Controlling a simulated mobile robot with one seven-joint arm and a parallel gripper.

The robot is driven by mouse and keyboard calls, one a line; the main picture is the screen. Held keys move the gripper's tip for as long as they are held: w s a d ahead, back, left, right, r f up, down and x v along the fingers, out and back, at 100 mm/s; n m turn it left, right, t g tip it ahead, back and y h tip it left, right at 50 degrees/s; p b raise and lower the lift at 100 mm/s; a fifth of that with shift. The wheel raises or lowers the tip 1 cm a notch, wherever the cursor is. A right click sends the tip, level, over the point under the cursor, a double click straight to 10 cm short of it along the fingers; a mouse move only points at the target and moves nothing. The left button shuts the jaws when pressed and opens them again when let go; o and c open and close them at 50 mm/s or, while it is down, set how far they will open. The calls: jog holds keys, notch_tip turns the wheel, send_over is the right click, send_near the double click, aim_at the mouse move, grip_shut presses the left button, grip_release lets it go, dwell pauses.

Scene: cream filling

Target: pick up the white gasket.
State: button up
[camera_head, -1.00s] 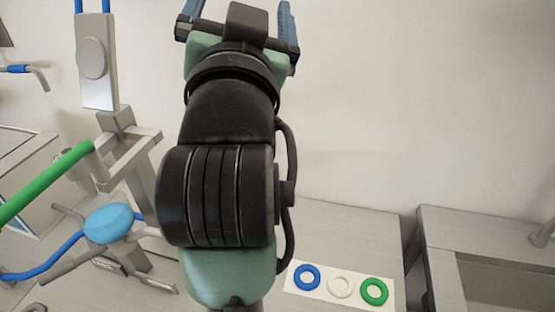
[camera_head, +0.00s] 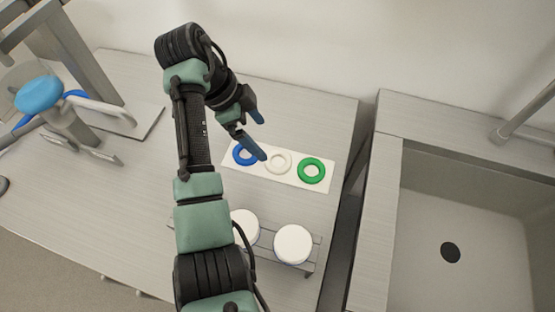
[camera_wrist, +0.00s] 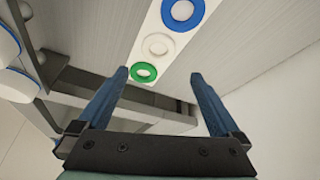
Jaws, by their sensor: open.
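The white gasket (camera_head: 278,162) lies on a white strip (camera_head: 229,163) on the counter, between a blue gasket (camera_head: 243,156) and a green gasket (camera_head: 311,171). My gripper (camera_head: 257,138) is open and empty, above the left part of the strip, partly covering the blue gasket. In the wrist view the white gasket (camera_wrist: 158,46) sits beyond the fingertips of my gripper (camera_wrist: 159,76), between the blue gasket (camera_wrist: 182,12) and the green gasket (camera_wrist: 144,72). The jaws are apart from all three gaskets.
Two white round-topped containers (camera_head: 293,244) stand in a rack nearer than the strip, one partly behind my arm. A sink (camera_head: 470,240) with a faucet (camera_head: 520,122) is at right, past a gap. A machine with a blue knob (camera_head: 39,94) stands at left.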

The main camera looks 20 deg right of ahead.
aim_at(280, 163)
jog(key=x, duration=0.4)
jog(key=shift+p+x, duration=0.35)
jog(key=shift+x, duration=2.55)
jog(key=shift+s+a, duration=0.1)
jog(key=shift+a, duration=0.15)
jog(key=c, duration=1.2)
